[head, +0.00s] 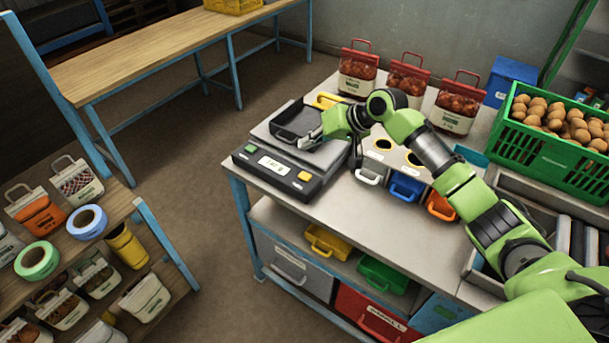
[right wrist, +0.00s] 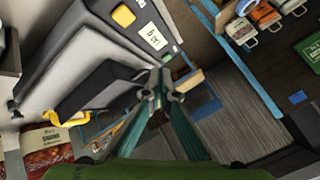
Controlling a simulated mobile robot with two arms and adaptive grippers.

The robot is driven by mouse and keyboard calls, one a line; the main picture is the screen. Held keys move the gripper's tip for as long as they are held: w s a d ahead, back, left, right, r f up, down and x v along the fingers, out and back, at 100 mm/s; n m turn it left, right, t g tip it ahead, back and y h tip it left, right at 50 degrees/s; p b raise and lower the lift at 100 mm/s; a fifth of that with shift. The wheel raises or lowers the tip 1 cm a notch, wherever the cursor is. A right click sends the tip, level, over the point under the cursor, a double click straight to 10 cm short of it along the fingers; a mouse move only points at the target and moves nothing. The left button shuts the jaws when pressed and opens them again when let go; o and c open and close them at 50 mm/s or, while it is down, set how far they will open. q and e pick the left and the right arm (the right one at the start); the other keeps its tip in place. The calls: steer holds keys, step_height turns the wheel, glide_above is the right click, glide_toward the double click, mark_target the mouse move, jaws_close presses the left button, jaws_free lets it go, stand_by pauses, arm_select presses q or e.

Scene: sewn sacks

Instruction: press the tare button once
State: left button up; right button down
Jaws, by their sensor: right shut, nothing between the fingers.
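The scale (head: 325,172) stands at the table's left front corner. A black scoop (head: 292,121) with a yellow handle (right wrist: 70,120) lies on the scale's plate. My right gripper (head: 308,141) is shut and empty, over the plate side beside the scoop, apart from both buttons. My left gripper is out of view.
Red-topped sacks (head: 407,78) line the table's back. A green crate (head: 541,153) of brown round items is at right. A sack shelf (head: 100,225) stands left across open floor.

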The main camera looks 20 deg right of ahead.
steer(key=b, duration=0.7)
glide_above(307, 176)
step_height(307, 176, down, 7)
steer(key=shift+d, duration=0.1)
steer(key=shift+f+b, duration=0.35)
steer(key=shift+f, duration=0.55)
steer(key=shift+f, duration=0.15)
steer(key=shift+f, duration=0.25)
steer(key=shift+f, duration=0.5)
stand_by(0.8)
stand_by(0.4)
steer(key=shift+r+p, duration=0.9)
steer(key=shift+p, duration=0.05)
